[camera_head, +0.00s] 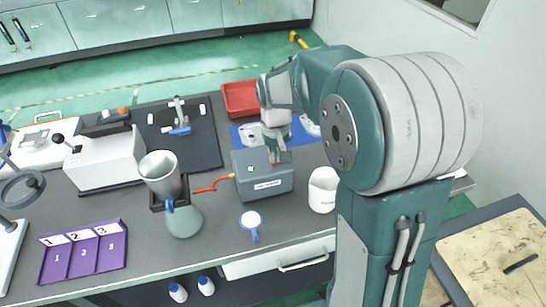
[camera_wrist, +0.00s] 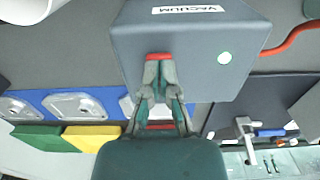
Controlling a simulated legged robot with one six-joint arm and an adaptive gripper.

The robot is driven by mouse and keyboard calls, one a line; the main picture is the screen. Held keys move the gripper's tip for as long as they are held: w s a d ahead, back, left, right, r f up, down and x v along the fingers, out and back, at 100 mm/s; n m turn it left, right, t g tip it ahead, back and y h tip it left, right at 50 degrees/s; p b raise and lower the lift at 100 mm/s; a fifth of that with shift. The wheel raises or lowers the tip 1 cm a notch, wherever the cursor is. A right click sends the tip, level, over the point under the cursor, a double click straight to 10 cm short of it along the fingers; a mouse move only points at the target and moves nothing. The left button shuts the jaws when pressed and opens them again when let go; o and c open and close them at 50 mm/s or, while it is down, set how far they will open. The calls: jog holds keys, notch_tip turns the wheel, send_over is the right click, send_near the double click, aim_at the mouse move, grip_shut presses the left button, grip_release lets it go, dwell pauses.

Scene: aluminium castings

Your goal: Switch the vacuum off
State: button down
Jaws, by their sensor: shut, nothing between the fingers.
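The vacuum unit is a grey box (camera_head: 262,185) on the dark bench, and it fills the upper middle of the wrist view (camera_wrist: 185,32), where its label reads VACUUM. A red switch (camera_wrist: 158,56) shows on its top at my fingertips. A pale round spot (camera_wrist: 225,58), perhaps a lamp, is beside it. My gripper (camera_head: 275,156) points down at the top of the box. In the wrist view its fingers (camera_wrist: 158,68) are shut, with tips at the red switch. I cannot tell if they press it, nor which way the switch is tilted.
A red hose (camera_head: 208,187) runs from the box to a flask (camera_head: 185,221) under a metal funnel (camera_head: 160,173). A red tray (camera_head: 240,100) and blue mat (camera_head: 240,138) lie behind.

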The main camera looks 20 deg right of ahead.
jog(key=shift+f, duration=0.2)
jog(key=shift+r, duration=3.55)
jog(key=s+r+t, duration=0.2)
jog(key=s, duration=0.8)
jog(key=s+r+t, duration=0.3)
jog(key=s, duration=0.8)
jog(key=shift+t, duration=0.3)
